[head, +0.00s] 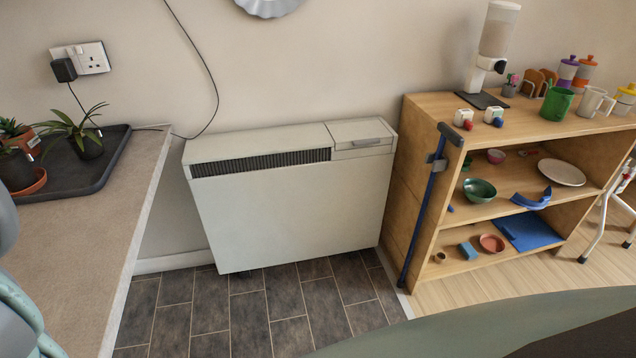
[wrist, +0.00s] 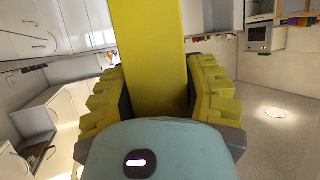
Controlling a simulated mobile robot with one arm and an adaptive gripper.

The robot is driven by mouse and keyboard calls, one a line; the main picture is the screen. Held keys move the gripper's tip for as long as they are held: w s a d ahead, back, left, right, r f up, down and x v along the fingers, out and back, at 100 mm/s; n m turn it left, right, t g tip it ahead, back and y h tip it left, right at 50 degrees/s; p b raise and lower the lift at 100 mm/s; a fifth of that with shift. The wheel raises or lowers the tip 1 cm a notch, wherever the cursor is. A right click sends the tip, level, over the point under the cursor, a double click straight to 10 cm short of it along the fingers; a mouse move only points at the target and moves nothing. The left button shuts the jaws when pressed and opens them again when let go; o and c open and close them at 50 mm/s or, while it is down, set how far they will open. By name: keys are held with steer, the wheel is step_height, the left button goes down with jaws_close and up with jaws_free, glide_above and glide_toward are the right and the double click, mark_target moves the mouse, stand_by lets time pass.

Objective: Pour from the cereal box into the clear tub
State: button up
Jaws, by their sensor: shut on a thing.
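In the wrist view my gripper (wrist: 152,88) has a blocky yellow finger on each side. It is shut on a tall, plain yellow box (wrist: 155,45), which I take to be the cereal box. The box runs up out of the top of the picture between the fingers. Its far end and any opening are out of view, and I cannot tell its tilt. The gripper and box do not show in the head view. I see no clear tub in either view.
In the head view a counter (head: 85,235) with a dark plant tray (head: 108,155) stands left. A white heater (head: 290,205) is against the wall. A wooden shelf (head: 410,190) with dishes and a dispenser (head: 497,32) stands right. Tiled floor (head: 250,315) in front is clear.

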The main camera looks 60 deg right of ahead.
steer(key=shift+w+a+r, duration=0.15)
steer(key=shift+a+r, duration=0.1)
steer(key=shift+r, duration=0.1)
steer(key=shift+d, duration=0.1)
steer(key=shift+r+p, duration=0.6)
steer(key=shift+r, duration=0.85)
